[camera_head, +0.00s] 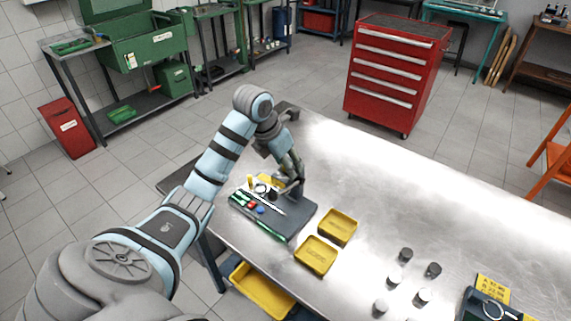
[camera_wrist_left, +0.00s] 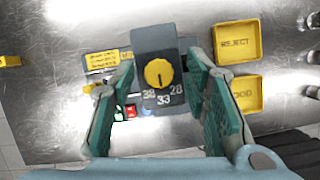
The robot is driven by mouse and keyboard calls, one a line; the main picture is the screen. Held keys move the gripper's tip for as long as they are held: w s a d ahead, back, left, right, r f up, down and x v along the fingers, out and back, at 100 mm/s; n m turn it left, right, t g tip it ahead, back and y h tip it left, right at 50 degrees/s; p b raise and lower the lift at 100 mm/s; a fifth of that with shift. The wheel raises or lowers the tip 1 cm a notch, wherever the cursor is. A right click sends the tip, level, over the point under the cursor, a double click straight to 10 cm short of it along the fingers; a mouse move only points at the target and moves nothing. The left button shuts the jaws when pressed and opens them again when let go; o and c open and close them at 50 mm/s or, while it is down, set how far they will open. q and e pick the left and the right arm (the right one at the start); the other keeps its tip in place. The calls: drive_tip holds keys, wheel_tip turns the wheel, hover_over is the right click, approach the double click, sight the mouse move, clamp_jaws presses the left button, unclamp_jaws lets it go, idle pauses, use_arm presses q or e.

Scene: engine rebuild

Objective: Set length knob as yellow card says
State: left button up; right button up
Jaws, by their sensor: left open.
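The length knob (camera_wrist_left: 158,73) is a round yellow dial on a dark grey panel (camera_wrist_left: 154,42) in the left wrist view. The numbers 38, 33 and 28 are printed below it. Its dark mark points down, roughly toward 33. My left gripper (camera_wrist_left: 160,64) is open, its green-padded fingers on either side of the knob; I cannot tell whether they touch it. It also shows in the head view (camera_head: 292,172), over the grey tool board. A yellow card (camera_wrist_left: 102,60) with small, unreadable print lies left of the panel. My right gripper is not in view.
Two yellow trays, marked REJECT (camera_wrist_left: 237,41) and partly hidden GOOD (camera_wrist_left: 244,95), sit right of the panel. Another yellow card (camera_head: 492,288) is at the lower right. The table's far middle is clear.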

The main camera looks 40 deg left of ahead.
use_arm(q)
drive_tip(key=shift+r, duration=0.1)
drive_tip(key=shift+w, duration=0.1)
clamp_jaws()
drive_tip(key=shift+a+m, duration=0.1)
drive_tip(key=shift+m, duration=0.3)
drive_tip(key=m+h, duration=0.2)
drive_tip(key=m, duration=0.2)
drive_tip(key=shift+g, duration=0.3)
drive_tip(key=m, duration=0.2)
drive_tip(key=m+g+h, duration=0.1)
drive_tip(key=m, duration=0.2)
drive_tip(key=shift+w+a, duration=0.15)
